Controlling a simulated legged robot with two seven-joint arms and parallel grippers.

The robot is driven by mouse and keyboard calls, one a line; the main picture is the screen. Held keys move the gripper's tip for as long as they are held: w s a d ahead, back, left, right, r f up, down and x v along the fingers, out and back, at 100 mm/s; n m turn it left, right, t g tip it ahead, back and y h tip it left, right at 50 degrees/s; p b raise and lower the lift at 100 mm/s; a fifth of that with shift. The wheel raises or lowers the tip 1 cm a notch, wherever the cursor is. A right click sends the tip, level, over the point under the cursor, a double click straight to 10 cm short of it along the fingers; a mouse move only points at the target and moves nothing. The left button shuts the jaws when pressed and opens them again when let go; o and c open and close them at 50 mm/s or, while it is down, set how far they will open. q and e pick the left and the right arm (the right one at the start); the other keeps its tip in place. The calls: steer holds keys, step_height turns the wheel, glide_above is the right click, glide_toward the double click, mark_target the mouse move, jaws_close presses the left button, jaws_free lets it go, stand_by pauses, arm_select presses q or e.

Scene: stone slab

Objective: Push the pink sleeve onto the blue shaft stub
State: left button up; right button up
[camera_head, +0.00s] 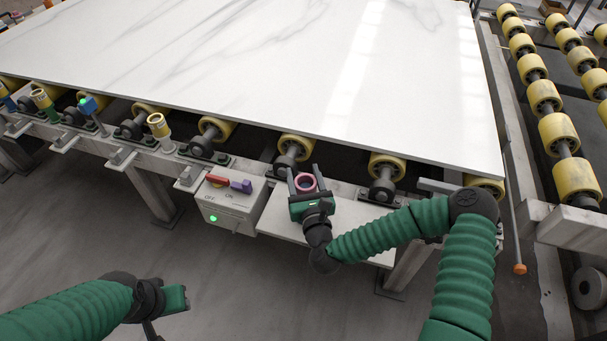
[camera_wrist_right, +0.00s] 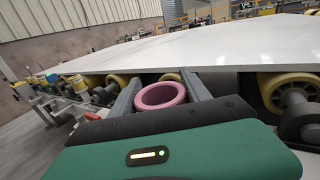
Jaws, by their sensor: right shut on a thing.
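The pink sleeve (camera_head: 305,189) is a short ring with its open end facing up. My right gripper (camera_head: 305,180) is shut on it, one grey finger on each side, in front of the slab's near edge. In the right wrist view the sleeve (camera_wrist_right: 161,105) sits between the two fingers (camera_wrist_right: 160,92), and its hollow shows. A small blue piece (camera_head: 7,99) shows at the far left of the roller frame; I cannot tell whether it is the blue shaft stub. My left gripper (camera_head: 174,298) is low at the lower left, away from the frame; its fingers are not clear.
A white marble slab (camera_head: 250,60) lies on yellow rollers (camera_head: 296,147). Yellow-topped posts (camera_head: 158,125) and a blue sensor-like block (camera_head: 88,104) line the frame. Open floor lies in front.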

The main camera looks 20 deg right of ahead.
arm_select(q)
steer(key=shift+f+b, duration=0.5)
steer(key=shift+f, duration=0.05)
arm_select(e)
steer(key=shift+f, duration=0.7)
steer(key=o, duration=1.5)
steer(key=shift+o, duration=0.2)
